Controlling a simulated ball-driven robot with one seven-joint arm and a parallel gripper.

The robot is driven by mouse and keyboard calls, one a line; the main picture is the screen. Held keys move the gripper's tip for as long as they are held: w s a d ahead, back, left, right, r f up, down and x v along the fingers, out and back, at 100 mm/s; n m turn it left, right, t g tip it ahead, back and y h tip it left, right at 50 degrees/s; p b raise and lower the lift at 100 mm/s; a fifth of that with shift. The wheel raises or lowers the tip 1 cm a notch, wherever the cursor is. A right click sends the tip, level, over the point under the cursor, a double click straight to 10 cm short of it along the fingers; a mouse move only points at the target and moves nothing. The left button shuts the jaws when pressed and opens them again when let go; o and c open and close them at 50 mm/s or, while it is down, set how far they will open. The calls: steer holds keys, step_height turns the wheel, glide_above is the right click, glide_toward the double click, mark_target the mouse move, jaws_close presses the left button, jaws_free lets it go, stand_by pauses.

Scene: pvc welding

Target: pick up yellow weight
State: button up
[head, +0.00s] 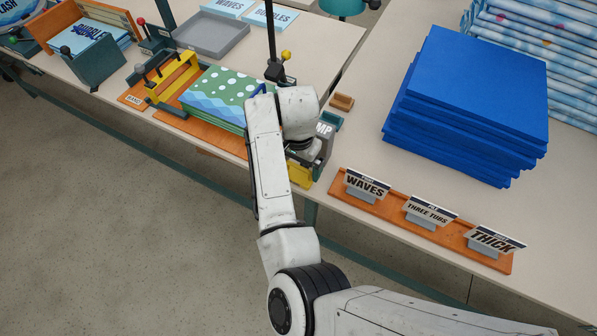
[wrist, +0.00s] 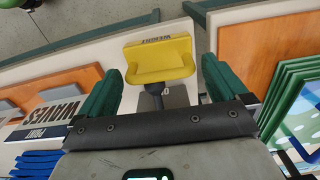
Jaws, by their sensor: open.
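The yellow weight (wrist: 160,62) is in the upper middle of the wrist view, with a flat block and a raised lip, above a dark stem. My gripper (wrist: 158,80) is open, with one green finger on each side of the weight and a gap to both. I cannot tell the exact depth between fingers and weight. In the head view a yellow part (head: 300,174) shows below my wrist at the table's front edge, and my arm hides most of the area around it.
A green wavy stack (head: 222,96) lies on an orange board left of my arm. A blue stack (head: 470,105) and an orange rack of signs (head: 425,222) stand to the right. A grey tray (head: 211,35) is at the back. The floor at left is clear.

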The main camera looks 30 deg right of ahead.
steer(key=shift+f, duration=1.15)
steer(key=c, duration=1.5)
steer(key=shift+r, duration=0.1)
